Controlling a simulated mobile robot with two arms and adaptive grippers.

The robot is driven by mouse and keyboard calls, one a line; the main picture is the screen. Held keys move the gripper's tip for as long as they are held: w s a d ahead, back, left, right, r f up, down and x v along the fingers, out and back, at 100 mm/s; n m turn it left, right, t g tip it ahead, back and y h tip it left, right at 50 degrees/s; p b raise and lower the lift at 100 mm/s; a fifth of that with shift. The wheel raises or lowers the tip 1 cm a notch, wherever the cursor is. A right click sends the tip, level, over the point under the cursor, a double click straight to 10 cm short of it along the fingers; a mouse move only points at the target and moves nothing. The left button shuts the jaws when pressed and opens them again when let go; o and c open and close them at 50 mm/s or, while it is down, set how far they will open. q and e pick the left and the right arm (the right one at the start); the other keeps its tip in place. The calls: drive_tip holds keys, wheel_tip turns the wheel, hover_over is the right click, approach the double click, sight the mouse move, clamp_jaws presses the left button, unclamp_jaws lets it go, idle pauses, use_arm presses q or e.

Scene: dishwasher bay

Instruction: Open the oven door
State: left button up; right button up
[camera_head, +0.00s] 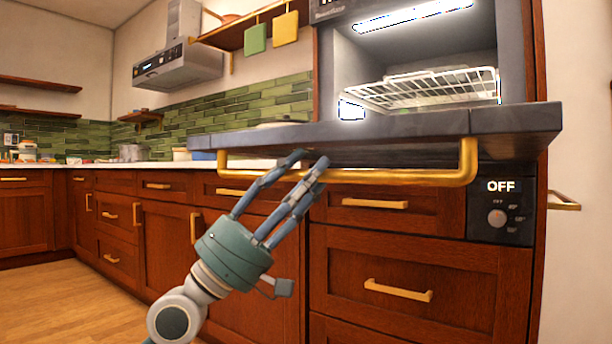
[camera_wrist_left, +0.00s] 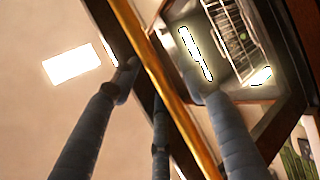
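The oven door (camera_head: 400,128) is a dark slab that stands lowered, about level, in front of the lit oven cavity (camera_head: 370,75). Its gold bar handle (camera_head: 410,178) runs along the near edge. My left gripper (camera_head: 310,160) reaches up from below to the left half of the handle. In the left wrist view, the handle (camera_wrist_left: 150,62) crosses diagonally between the spread fingers of the left gripper (camera_wrist_left: 165,85). The fingers look apart, not closed on the bar. Whether any finger touches it is unclear. My right gripper is out of view.
A wire rack (camera_head: 430,88) is inside the oven. A control panel (camera_head: 500,212) reading OFF is at the right under the door. Drawers with gold handles (camera_head: 398,290) are below. Open wooden floor (camera_head: 60,300) lies at the left.

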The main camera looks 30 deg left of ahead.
use_arm(q)
drive_tip(key=shift+s+a+f, duration=0.1)
drive_tip(key=shift+s, duration=0.05)
drive_tip(key=v, duration=1.1)
drive_tip(key=shift+s+f, duration=0.15)
drive_tip(key=shift+f, duration=0.1)
drive_tip(key=shift+a, duration=0.1)
